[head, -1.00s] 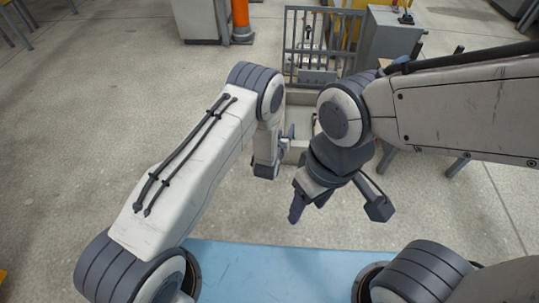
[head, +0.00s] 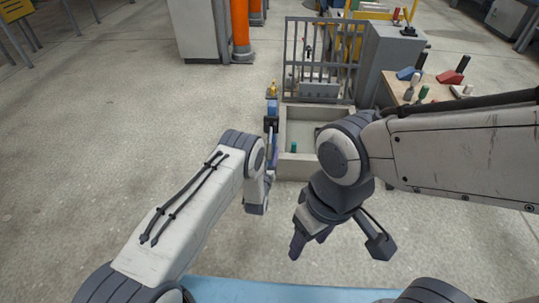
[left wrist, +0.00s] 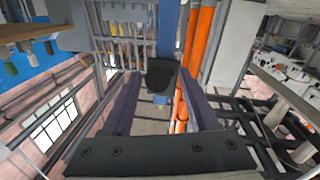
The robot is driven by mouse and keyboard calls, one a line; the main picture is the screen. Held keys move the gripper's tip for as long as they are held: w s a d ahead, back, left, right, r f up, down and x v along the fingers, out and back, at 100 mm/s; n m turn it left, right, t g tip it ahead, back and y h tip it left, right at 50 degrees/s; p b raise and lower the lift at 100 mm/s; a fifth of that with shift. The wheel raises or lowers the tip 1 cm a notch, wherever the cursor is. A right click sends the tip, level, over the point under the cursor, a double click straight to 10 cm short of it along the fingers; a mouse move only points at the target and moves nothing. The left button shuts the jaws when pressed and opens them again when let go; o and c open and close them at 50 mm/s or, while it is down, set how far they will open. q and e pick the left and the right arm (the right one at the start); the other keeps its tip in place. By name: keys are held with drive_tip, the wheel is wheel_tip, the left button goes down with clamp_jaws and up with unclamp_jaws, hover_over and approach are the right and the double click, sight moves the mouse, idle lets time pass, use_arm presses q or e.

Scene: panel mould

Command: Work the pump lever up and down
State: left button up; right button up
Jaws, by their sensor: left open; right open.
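A narrow blue upright piece (head: 272,108) with a small yellow top stands left of the concrete basin; it looks like the pump or its lever. In the left wrist view a blue bar with a rounded black end (left wrist: 160,76) lies in line with the gap between my fingers. My left gripper (head: 272,150) reaches forward close to the blue piece. Its fingers (left wrist: 160,92) are open, one on each side of the black end, with no clear contact. My right gripper (head: 308,243) is open and empty, hanging low near the middle.
The concrete basin (head: 304,172) holds a small green item (head: 294,147). A grey barred gate (head: 318,55) stands behind it. A wooden bench (head: 440,88) with several tools is at the right. Orange pipes (head: 241,35) rise at the back. The floor at left is clear.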

use_arm(q)
drive_tip(key=shift+w+d, duration=0.1)
drive_tip(key=shift+w, duration=0.6)
clamp_jaws()
idle(1.0)
